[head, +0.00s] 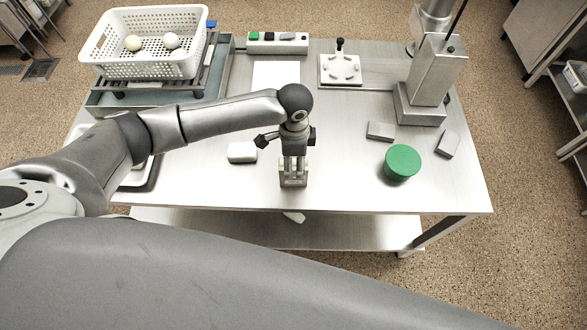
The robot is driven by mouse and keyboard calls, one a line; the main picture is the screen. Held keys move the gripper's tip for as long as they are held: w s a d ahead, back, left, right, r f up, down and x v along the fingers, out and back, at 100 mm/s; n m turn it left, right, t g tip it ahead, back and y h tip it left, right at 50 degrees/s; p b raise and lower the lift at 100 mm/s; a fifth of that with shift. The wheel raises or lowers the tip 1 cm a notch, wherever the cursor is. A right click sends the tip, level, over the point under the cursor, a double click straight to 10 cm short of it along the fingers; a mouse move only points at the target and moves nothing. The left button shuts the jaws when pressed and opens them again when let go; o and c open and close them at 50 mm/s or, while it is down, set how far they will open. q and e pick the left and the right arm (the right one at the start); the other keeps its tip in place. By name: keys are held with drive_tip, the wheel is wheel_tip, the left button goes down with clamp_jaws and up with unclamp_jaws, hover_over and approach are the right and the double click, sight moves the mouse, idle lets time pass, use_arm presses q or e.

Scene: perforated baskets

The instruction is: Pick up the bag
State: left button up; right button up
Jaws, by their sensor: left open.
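My left gripper (293,172) points down over the front middle of the steel table (340,195). It is open, and its fingers are close to the tabletop near the front edge. I cannot make out anything between the fingers. No bag can be clearly recognised. A small white block-like thing (242,152) lies on the table just left of the gripper. A small pale thing (294,216) shows below the table's front edge, under the gripper; I cannot tell what it is. My right gripper is not in view.
A white perforated basket (150,67) holding two round things stands at the back left. A metal column device (428,85) stands at the back right. The front right tabletop is clear.

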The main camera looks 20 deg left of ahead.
use_arm(q)
drive_tip(key=shift+f+p, duration=0.35)
drive_tip(key=shift+f, duration=1.65)
drive_tip(key=shift+a, duration=0.1)
drive_tip(key=c, duration=1.4)
drive_tip(key=shift+c, duration=0.5)
drive_tip(key=shift+r, duration=0.1)
